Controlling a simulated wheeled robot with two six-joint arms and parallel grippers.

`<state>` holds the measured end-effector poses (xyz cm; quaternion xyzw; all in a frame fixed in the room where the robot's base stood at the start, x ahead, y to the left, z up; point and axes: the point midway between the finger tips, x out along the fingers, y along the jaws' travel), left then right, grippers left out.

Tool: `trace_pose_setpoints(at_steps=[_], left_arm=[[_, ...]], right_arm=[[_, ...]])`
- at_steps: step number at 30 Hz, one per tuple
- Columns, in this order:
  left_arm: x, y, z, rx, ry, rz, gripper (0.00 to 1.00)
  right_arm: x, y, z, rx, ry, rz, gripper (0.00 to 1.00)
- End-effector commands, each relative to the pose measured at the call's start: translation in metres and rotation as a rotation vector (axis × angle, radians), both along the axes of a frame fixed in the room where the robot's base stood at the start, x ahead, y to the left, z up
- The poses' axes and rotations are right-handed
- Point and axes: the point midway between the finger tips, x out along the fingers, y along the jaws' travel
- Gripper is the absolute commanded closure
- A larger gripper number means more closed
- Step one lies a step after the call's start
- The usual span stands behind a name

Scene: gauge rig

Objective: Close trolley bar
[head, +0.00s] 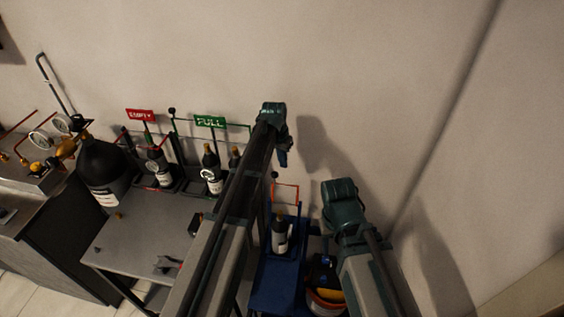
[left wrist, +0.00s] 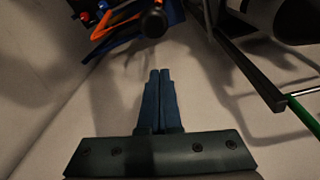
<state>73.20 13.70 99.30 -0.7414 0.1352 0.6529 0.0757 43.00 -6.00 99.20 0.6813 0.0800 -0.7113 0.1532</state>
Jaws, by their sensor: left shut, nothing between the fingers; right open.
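The blue trolley (head: 272,291) stands on the floor right of the bench, partly hidden behind my left arm. Its orange bar (head: 287,185) shows above a dark bottle (head: 280,236) on the trolley. In the left wrist view the orange bar (left wrist: 116,24) is at the upper left, beside a black round knob (left wrist: 155,22). My left gripper (head: 283,158) is shut and empty, above the bar and apart from it. Its closed blue fingers show in the left wrist view (left wrist: 160,98). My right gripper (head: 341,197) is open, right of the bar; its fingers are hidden.
The grey bench (head: 140,235) at the left holds several bottles below a red EMPTY sign (head: 141,114) and a green FULL sign (head: 209,121). A bucket (head: 325,300) stands right of the trolley. The wall is close behind; its right part is bare.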

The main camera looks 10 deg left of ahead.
Motion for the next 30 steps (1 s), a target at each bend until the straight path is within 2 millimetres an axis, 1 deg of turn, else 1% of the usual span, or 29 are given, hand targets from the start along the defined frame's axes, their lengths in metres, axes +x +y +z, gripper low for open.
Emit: trace_pose_setpoints(at_steps=[1, 3, 6, 18, 24, 30], left_arm=[[-0.017, 0.004, 0.008, 0.0, 0.001, 0.002, 1.0], [-0.026, 0.008, 0.01, 0.0, 0.0, 0.002, 1.0], [-0.034, 0.011, 0.011, 0.0, 0.0, 0.002, 1.0], [-0.036, 0.012, 0.011, 0.0, -0.001, 0.001, 1.0], [-0.044, 0.012, 0.012, 0.0, -0.038, 0.001, 1.0], [-0.047, 0.011, 0.013, 0.0, -0.068, 0.0, 1.0]], right_arm=[[0.0, 0.0, 0.008, 0.0, 0.0, 0.0, 0.5], [0.0, 0.0, 0.01, 0.0, 0.0, 0.0, 0.5], [0.0, 0.0, 0.011, 0.0, 0.0, 0.0, 0.5], [0.0, 0.0, 0.011, 0.0, 0.0, 0.0, 0.5], [0.0, 0.0, 0.011, 0.0, 0.0, 0.0, 0.5], [0.0, 0.0, 0.011, 0.0, 0.0, 0.0, 0.5]])
